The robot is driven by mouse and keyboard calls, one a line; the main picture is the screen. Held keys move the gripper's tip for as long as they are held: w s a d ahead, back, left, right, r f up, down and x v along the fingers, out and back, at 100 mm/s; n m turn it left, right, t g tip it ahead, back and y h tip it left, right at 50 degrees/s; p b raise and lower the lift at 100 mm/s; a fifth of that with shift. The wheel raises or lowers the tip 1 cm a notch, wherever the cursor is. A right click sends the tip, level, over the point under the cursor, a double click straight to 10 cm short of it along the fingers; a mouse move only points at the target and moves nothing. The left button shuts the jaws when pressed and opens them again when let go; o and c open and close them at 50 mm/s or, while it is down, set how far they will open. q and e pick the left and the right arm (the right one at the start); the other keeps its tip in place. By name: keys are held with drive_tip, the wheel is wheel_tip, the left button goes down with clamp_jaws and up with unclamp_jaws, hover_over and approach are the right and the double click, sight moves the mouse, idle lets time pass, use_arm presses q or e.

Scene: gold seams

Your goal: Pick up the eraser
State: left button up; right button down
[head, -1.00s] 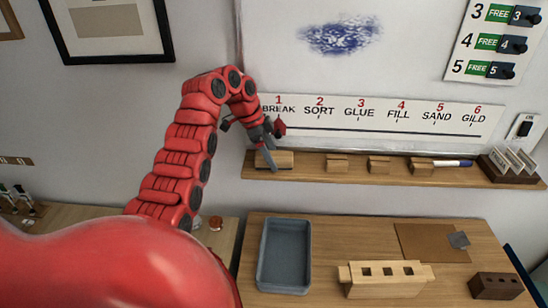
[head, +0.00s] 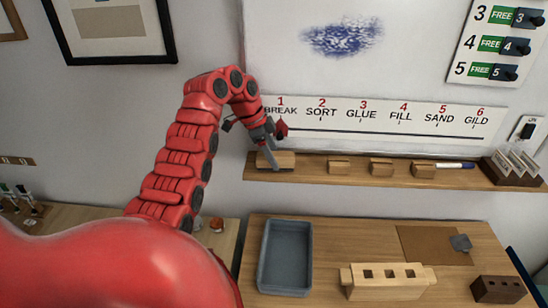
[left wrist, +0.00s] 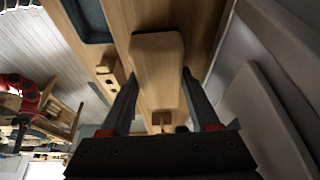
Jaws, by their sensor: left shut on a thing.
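The eraser (head: 284,160) is a pale wooden block at the left end of the wall ledge, under the number 1 of the strip. It also shows in the left wrist view (left wrist: 157,65), long and light brown, between the two dark fingers. My left gripper (head: 270,158) reaches it from above and is shut on it. The fingers (left wrist: 157,98) lie along both sides of the block in the left wrist view. I cannot see a clear gap between the block and the ledge. My right gripper does not show clearly in any view.
The ledge (head: 310,174) also holds several small wooden blocks, a marker (head: 455,165) and a card holder (head: 514,168). The whiteboard (head: 420,70) is right behind. Below, the table carries a grey tray (head: 262,262), a slotted wooden block (head: 385,290) and a dark brick (head: 497,290).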

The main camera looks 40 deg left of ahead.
use_arm(q)
drive_tip(key=shift+r+b, duration=0.3)
drive_tip(key=shift+r, duration=0.2)
drive_tip(key=shift+b+v, duration=0.8)
drive_tip(key=shift+v, duration=0.3)
drive_tip(key=s+a+b, duration=0.1)
drive_tip(key=s+a, duration=0.1)
drive_tip(key=s+a+b, duration=0.1)
drive_tip(key=s+a, duration=0.1)
drive_tip(key=shift+s+a+f, duration=0.2)
drive_tip(key=shift+a, duration=0.2)
drive_tip(key=s+a+p, duration=0.2)
drive_tip(key=s+a, duration=0.5)
drive_tip(key=shift+s+a+r, duration=0.15)
drive_tip(key=shift+a+r, duration=0.15)
drive_tip(key=shift+a, duration=0.05)
